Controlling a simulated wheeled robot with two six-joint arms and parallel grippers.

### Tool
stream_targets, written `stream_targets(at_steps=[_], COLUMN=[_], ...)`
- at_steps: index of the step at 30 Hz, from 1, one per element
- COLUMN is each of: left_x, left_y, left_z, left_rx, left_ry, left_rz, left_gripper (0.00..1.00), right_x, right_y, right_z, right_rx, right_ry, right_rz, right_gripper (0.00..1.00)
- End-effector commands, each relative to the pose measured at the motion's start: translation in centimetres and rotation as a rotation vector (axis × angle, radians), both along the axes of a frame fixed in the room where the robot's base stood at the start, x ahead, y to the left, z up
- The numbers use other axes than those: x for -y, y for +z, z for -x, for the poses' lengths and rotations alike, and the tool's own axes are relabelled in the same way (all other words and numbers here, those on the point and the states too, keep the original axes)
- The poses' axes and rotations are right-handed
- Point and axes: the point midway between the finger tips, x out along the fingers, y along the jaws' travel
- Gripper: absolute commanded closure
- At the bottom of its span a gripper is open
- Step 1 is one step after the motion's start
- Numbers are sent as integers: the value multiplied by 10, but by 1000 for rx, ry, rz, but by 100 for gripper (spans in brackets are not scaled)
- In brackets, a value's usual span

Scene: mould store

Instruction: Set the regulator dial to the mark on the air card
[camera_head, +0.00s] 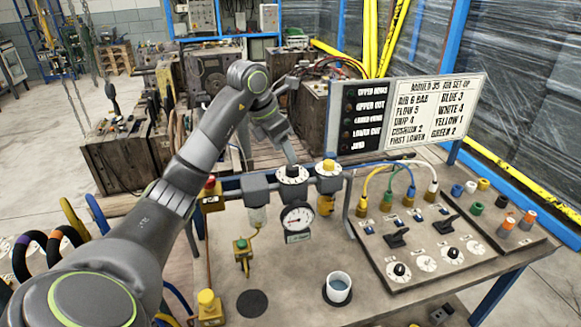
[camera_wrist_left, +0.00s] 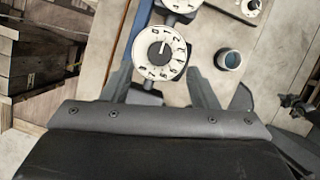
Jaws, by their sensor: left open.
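The regulator dial (camera_head: 291,174) is a round white numbered face with a dark centre, on top of the grey air unit. The air card (camera_head: 435,105) stands upright at the right and reads AIR 6 BAR, FLOW 5. My right gripper is not in view.
A pressure gauge (camera_head: 297,218) hangs under the dial. A yellow-topped unit (camera_head: 328,168) stands close on its right. A panel (camera_head: 425,240) with switches, knobs and coloured hoses fills the right side. The bench front is mostly clear.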

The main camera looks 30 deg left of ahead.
Motion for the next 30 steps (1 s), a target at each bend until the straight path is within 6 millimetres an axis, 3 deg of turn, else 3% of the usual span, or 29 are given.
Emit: stream_targets(at_steps=[1,9,21,30], left_x=[3,9,10,10], left_y=[-7,-44,-53,-53], left_z=[-3,-17,-21,-20], left_rx=[-4,0,1,1], left_ry=[-1,-1,-1,-1], left_rz=[4,2,-1,-1], left_gripper=[46,46,46,83], right_x=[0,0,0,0], right_y=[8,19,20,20], right_z=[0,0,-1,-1], right_rx=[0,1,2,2], right_ry=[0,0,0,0], right_rz=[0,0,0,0], right_gripper=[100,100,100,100])
